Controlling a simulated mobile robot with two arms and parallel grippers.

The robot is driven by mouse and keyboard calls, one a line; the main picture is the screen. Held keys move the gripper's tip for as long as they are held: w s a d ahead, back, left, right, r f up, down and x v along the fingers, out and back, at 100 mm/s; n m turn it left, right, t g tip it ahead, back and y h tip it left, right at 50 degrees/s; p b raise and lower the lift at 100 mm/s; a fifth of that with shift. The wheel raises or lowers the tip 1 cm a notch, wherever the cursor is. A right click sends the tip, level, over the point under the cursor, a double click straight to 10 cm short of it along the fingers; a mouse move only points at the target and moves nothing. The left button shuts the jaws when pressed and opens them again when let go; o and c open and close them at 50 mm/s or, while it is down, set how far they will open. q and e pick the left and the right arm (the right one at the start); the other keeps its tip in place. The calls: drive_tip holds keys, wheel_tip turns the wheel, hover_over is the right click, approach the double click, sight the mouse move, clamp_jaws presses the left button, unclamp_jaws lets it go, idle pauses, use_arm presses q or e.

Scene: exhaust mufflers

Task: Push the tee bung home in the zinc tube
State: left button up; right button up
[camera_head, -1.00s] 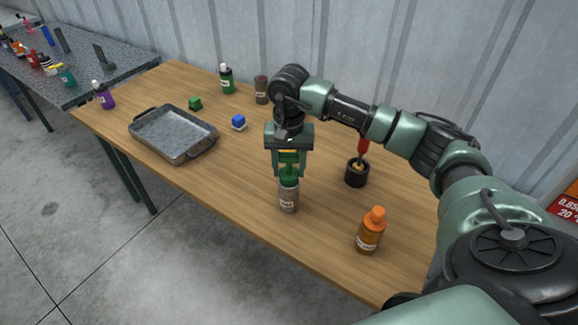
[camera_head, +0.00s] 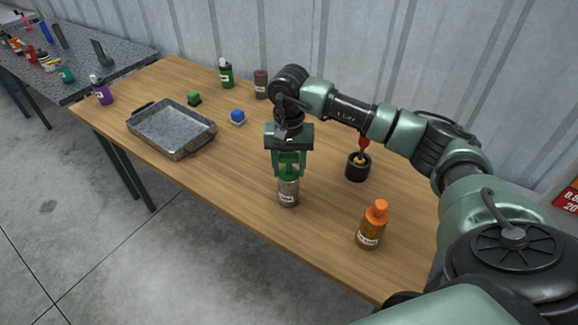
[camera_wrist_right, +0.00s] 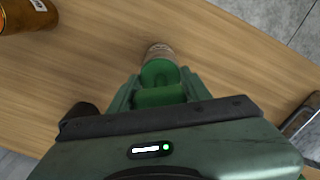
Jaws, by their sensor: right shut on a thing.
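The zinc tube (camera_head: 288,194), a grey-brown cylinder with a white label, stands upright near the front edge of the table. The green tee bung (camera_head: 289,172) is at the tube's top, its stem in line with the mouth. My right gripper (camera_head: 289,174) points down above the tube, shut on the bung. In the right wrist view the bung (camera_wrist_right: 159,74) shows between my fingers, over the tube (camera_wrist_right: 160,51). How deep the bung sits in the mouth is hidden. My left gripper is in neither view.
An orange bottle (camera_head: 371,226) and a black cup with a red-handled tool (camera_head: 358,168) stand to the right. Another brown cylinder (camera_head: 261,84) stands behind my arm.

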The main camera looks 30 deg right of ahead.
sight(289, 154)
drive_tip(key=o, duration=1.4)
drive_tip(key=shift+o, duration=0.2)
wheel_tip(289, 154, up, 7)
drive_tip(key=shift+f+b, duration=0.1)
drive_tip(key=shift+b, duration=0.9)
drive_tip(key=shift+r, duration=0.5)
